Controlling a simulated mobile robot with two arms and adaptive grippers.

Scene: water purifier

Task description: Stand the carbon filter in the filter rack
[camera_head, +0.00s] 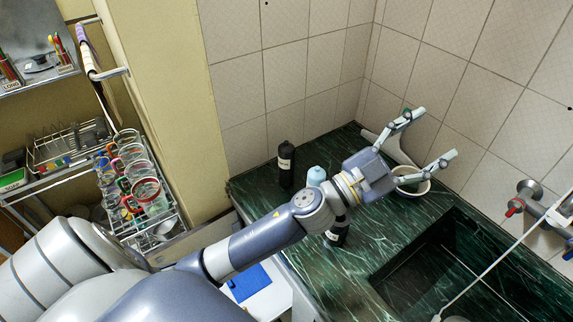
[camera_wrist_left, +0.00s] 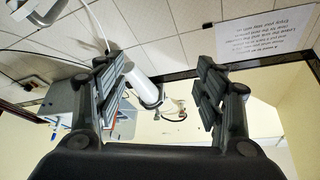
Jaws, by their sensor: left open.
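My left gripper (camera_head: 431,135) is open and empty, raised over the back of the green marble counter (camera_head: 310,262) with its fingers pointing toward the tiled wall. In the left wrist view its fingers (camera_wrist_left: 160,84) stand wide apart. Beyond them shows a white cylinder (camera_wrist_left: 142,84), apart from both fingers. I cannot tell whether it is the carbon filter. A dark labelled bottle (camera_head: 285,165) and a light blue bottle (camera_head: 316,175) stand on the counter. Another black labelled bottle (camera_head: 336,236) is partly hidden by my arm. I cannot identify the filter rack. My right gripper is not in view.
A sink (camera_head: 430,262) and wall tap (camera_head: 520,203) lie to the right. A trolley of cups (camera_head: 140,185) stands at left. A notice (camera_wrist_left: 262,38) shows in the wrist view.

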